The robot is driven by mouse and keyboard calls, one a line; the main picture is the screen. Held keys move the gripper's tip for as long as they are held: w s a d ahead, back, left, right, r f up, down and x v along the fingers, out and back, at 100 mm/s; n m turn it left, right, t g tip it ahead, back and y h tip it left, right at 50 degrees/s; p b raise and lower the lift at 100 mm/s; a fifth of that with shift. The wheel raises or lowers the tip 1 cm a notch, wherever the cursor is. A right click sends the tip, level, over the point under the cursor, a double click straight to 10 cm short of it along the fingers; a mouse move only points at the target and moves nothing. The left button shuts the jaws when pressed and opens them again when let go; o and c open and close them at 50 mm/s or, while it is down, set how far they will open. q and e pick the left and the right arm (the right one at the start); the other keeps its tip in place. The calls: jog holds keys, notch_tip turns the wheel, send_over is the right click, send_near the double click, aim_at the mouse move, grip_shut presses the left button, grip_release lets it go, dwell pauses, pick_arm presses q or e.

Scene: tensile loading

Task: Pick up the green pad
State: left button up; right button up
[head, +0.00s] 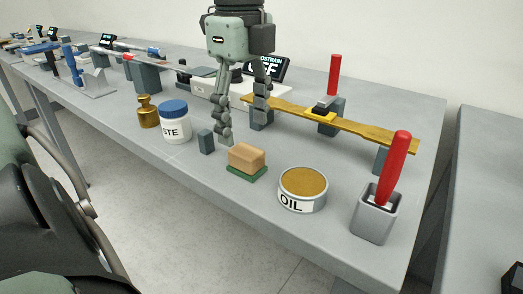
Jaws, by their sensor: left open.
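The green pad (241,175) lies on the grey table (330,258) near its front edge. A tan block (247,158) sits on top of it and hides most of it; only a green rim shows. My left gripper (243,131) points down from above, behind the pad in the picture. Its fingers are apart with nothing seen between them. My right gripper is not in view.
An oil tin (303,188) stands right of the pad, and a small grey block (206,141) left of it. A paste jar (174,122), brass weight (147,112), yellow bar (375,130) and red-handled tool in a grey holder (377,212) stand around.

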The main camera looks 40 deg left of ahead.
aim_at(246, 150)
pick_arm(q)
jog(key=f, duration=0.5)
jog(key=shift+s+d+f+p, duration=0.15)
jog(key=shift+d+f+p, duration=0.1)
jog(key=shift+f+p, duration=0.1)
jog(key=shift+f, duration=0.5)
jog(key=c, duration=1.1)
jog(key=shift+c, duration=0.8)
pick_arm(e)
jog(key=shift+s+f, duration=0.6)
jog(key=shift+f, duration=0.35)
